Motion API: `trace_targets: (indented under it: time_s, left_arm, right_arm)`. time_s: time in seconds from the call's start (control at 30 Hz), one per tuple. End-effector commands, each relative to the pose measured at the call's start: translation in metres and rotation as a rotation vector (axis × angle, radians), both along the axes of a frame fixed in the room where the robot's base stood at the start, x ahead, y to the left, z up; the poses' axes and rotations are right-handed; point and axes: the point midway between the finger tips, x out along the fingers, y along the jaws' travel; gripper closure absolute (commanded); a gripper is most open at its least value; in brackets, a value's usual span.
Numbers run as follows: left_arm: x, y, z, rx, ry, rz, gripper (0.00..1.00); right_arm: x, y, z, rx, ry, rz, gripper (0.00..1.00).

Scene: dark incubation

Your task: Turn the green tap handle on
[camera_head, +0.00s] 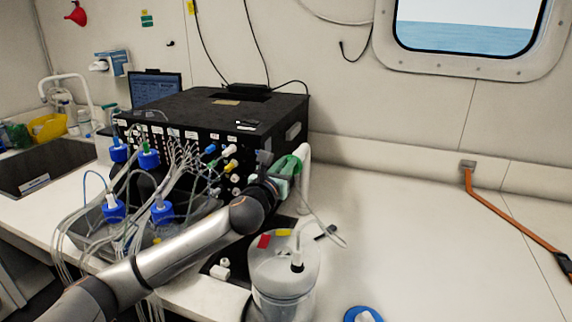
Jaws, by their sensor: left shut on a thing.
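The green tap handle (288,165) is at the right front corner of the black box, beside a white upright pipe (304,167). My left arm reaches in from the lower left. My left gripper (277,180) is at the handle and shut on it. The fingers are small and partly hidden against the green part, so the exact grip and the handle's angle are hard to tell. My right gripper is not in view.
The black box (200,108) has many tubes and connectors on its front. A clear round container (284,265) stands just below the tap. The counter (430,230) at right is mostly clear.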

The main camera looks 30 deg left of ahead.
Motion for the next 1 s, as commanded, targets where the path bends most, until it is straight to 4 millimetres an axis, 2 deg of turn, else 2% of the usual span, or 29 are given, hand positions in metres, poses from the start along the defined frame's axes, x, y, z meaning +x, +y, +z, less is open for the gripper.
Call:
trace_targets:
  time_s: [0.47, 1.0]
  left_arm:
    - [-0.001, 0.002, 0.0, -0.07, -0.015, 0.0, 1.0]
    - [-0.003, 0.011, -0.003, -0.49, -0.116, 0.0, 1.0]
  right_arm:
    - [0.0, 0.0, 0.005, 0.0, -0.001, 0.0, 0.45]
    - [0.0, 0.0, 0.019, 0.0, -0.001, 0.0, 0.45]
